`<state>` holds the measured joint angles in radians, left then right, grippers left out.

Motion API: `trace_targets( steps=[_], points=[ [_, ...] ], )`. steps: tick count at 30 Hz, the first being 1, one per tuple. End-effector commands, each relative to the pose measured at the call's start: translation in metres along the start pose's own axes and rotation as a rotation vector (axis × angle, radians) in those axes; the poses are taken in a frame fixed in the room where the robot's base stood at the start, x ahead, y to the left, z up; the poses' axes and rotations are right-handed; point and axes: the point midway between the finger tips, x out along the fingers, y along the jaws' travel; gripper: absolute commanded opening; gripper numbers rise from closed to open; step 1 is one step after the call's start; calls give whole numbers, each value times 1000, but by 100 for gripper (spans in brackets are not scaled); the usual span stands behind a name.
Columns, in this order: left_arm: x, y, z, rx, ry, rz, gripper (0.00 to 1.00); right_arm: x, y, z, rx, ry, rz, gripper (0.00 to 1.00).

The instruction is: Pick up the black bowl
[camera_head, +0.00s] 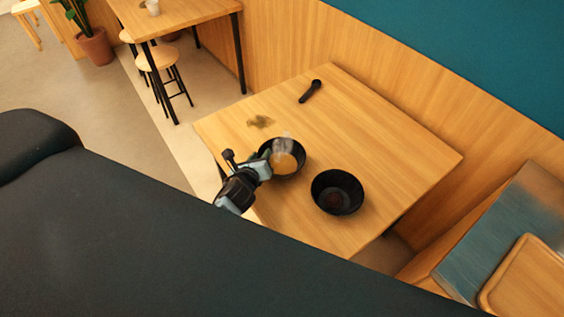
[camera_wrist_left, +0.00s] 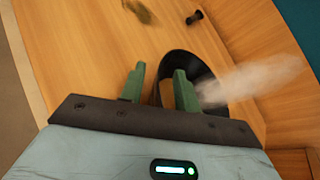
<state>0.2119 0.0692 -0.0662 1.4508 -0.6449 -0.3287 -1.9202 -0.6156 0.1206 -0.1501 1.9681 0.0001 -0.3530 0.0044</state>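Two black bowls are on the wooden table (camera_head: 330,120) in the head view. The nearer-left bowl (camera_head: 299,150) holds something orange-brown, with pale steam above it. The other bowl (camera_head: 350,181) stands to its right, with dark reddish contents. My left gripper (camera_head: 262,160) is at the left rim of the steaming bowl. In the left wrist view, my left gripper's green fingers (camera_wrist_left: 158,88) are apart, and the wall of a black bowl (camera_wrist_left: 194,66) shows between and beyond them. Wood shows between the left finger and the bowl. My right gripper is not in view.
A small black utensil (camera_head: 310,91) lies near the table's back edge. A dark patch (camera_head: 261,122) is on the tabletop left of it. A wooden tray (camera_head: 524,284) is on a counter at lower right. The table's middle is clear.

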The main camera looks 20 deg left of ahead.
Motion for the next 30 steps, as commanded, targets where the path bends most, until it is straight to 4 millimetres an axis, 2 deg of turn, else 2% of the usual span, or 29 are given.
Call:
trace_targets(
  steps=[4,5,12,24,30],
  points=[
    [0,0,1,0,-1,-1,32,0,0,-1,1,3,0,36],
    [0,0,1,-1,-1,-1,30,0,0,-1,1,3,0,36],
    [0,0,0,0,-1,0,0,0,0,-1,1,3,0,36],
    [-1,-1,2,0,-1,-1,0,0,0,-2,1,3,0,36],
    [-5,-7,14,1,-7,-4,0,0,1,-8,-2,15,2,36]
  ],
)
